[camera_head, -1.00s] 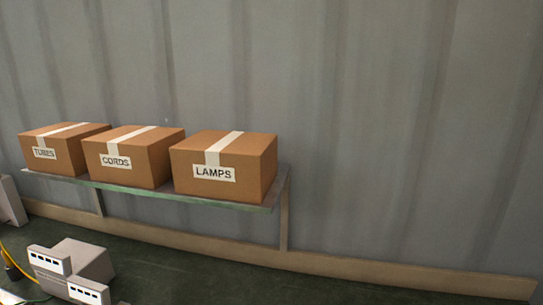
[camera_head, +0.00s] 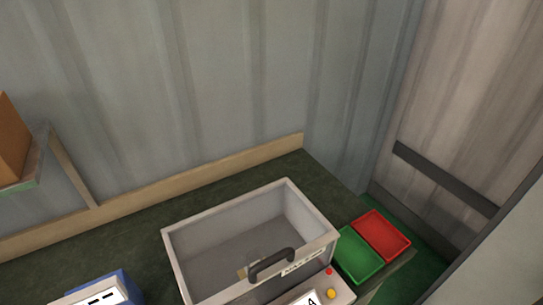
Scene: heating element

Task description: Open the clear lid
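A grey box-shaped unit (camera_head: 181,270) stands on the dark green bench top, low in the middle of the picture. Its inside shows from above, and a small pale object (camera_head: 243,270) lies in it, partly behind the handle. A dark curved handle (camera_head: 272,264) sits at the front edge of the top, above a white label (camera_head: 303,263). The clear lid is hard to make out; it seems to lie flat over the box, with the handle on it. Neither of my grippers is in view.
A green tray (camera_head: 359,254) and a red tray (camera_head: 382,235) lie right of the box. A control panel with red and yellow buttons (camera_head: 359,294) is in front. A blue-and-white device (camera_head: 98,293) stands at lower left. A shelf (camera_head: 41,160) holds a carton (camera_head: 10,140).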

